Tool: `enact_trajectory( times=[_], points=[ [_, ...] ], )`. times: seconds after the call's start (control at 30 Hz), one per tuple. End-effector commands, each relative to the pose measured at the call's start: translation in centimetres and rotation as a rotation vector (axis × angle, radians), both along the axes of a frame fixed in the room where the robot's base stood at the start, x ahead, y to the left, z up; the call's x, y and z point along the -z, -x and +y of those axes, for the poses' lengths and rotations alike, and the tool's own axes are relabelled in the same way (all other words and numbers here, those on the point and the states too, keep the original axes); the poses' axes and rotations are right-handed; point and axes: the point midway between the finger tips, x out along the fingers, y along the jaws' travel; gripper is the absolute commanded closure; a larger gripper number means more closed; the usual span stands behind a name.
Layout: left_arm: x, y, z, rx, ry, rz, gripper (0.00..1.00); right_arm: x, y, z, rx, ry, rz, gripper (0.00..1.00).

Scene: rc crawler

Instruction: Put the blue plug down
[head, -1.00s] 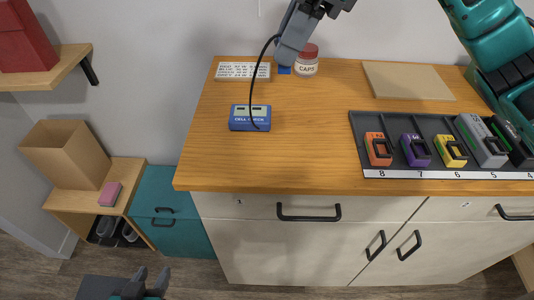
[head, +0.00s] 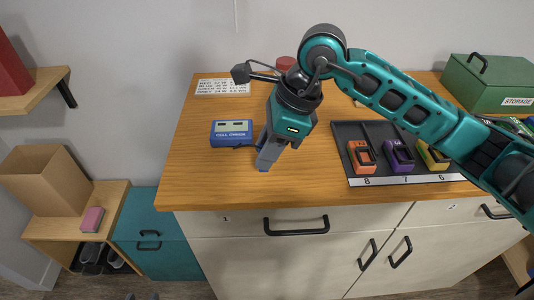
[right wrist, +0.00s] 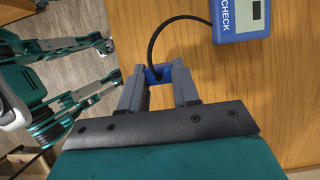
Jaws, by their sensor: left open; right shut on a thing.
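My right gripper (head: 268,155) points down over the wooden counter near its front edge. It is shut on the blue plug (right wrist: 158,73), whose small blue end also shows in the head view (head: 263,169). A black cable runs from the plug to the blue cell checker (head: 231,133), which lies on the counter just left of the gripper. The checker also shows in the right wrist view (right wrist: 238,20). Whether the plug touches the counter I cannot tell. My left gripper (head: 143,297) is open, only its fingertips showing at the bottom edge, away from the counter.
A dark tray (head: 372,132) with orange, purple and yellow numbered blocks stands right of my right gripper. A lettered card (head: 222,87) and a red-lidded jar (head: 286,63), mostly hidden, are at the back. A green storage box (head: 490,82) is back right. The front-left counter is clear.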

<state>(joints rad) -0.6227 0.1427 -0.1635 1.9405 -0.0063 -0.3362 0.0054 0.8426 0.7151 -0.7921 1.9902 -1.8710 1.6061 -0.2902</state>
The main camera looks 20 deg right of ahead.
Motion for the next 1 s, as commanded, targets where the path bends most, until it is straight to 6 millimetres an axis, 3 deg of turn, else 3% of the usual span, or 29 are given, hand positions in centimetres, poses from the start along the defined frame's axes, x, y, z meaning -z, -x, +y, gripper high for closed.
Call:
enact_trajectory(
  times=[0.1, 0.47, 0.5, 0.77, 1.0],
  points=[
    [0.1, 0.0, 0.0, 0.000, 0.000, 0.000, 0.57, 1.7, 0.1, 0.0, 0.001, 0.001, 0.003, 0.98],
    [0.6, 0.0, 0.0, -0.001, 0.001, 0.000, 0.57, 2.2, 0.0, 0.0, 0.000, 0.000, 0.000, 0.98],
    [0.6, 0.0, 0.0, 0.000, 0.001, 0.002, 0.57, 2.2, 0.0, 0.0, 0.000, 0.000, 0.000, 0.68],
    [0.4, 0.0, -0.1, 0.000, 0.001, 0.003, 0.57, 2.1, 0.0, 0.0, 0.000, 0.000, 0.000, 0.44],
    [0.2, 0.0, -0.1, 0.001, 0.001, 0.002, 0.57, 2.0, 0.0, 0.0, 0.000, 0.000, 0.000, 0.44]
  ],
)
